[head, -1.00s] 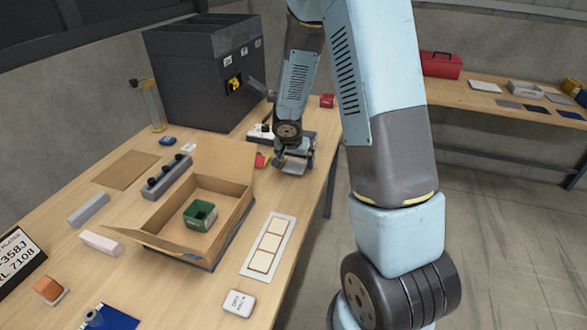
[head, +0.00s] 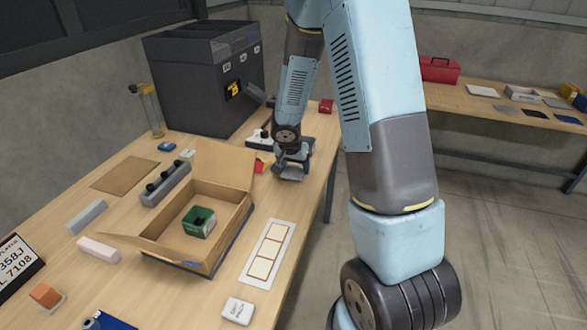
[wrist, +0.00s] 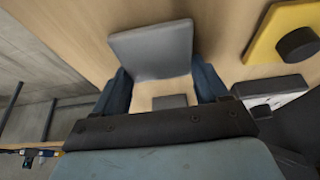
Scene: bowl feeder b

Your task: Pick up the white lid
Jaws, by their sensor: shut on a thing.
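My gripper (head: 293,160) is low over the far right part of the workbench, near its right edge. In the wrist view its two blue fingers (wrist: 165,82) stand on either side of a flat, square-cornered lid (wrist: 151,48). The gripper is shut on this lid, which looks grey in the shade rather than white. The lid also shows below the gripper in the head view (head: 292,173). I cannot tell whether it touches the table. A small dark grey block shows between the finger bases in the wrist view.
An open cardboard box (head: 178,235) holding a green block (head: 199,222) stands left of and nearer than the gripper. A tall dark bin unit (head: 205,78) stands behind. A yellow plate with a black knob (wrist: 290,32) is right of the lid. A white card strip (head: 268,255) lies in front.

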